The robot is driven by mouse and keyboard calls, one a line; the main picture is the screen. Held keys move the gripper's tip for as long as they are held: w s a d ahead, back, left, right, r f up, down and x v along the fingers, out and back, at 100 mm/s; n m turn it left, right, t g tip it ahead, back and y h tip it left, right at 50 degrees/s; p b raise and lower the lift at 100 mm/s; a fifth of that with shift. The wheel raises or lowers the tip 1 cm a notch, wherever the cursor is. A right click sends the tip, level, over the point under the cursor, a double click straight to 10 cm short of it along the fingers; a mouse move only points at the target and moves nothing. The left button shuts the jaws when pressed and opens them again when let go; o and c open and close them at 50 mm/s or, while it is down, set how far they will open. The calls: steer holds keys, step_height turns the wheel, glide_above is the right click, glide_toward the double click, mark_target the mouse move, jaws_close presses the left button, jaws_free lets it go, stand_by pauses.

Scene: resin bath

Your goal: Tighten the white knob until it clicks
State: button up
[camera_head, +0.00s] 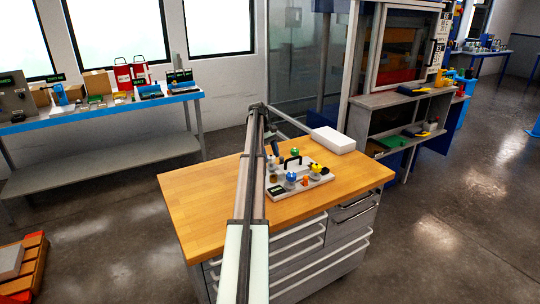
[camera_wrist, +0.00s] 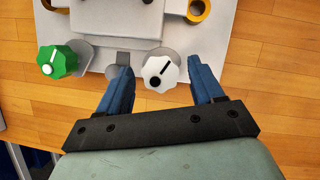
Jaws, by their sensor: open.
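The white knob (camera_wrist: 160,72) shows in the wrist view, with a black pointer line and a dark dot on its face. It sits on a grey round base at the near edge of a light grey panel (camera_wrist: 237,22). My gripper (camera_wrist: 163,80) is open, its two blue fingers on either side of the white knob. The left finger and the right finger both appear apart from it. In the head view the panel (camera_head: 318,183) stands on the wooden bench, and my arm hides part of it. I cannot pick out the white knob there.
A green knob (camera_wrist: 57,62) sits left of the white knob, and a yellow ring-shaped part (camera_wrist: 198,10) is at the top. A white box (camera_head: 333,140) lies behind the panel on the wooden bench top (camera_head: 200,190). The bench's left side is clear.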

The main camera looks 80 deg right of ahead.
steer(key=v, duration=0.7)
steer(key=shift+r, duration=0.2)
steer(key=shift+w, duration=0.1)
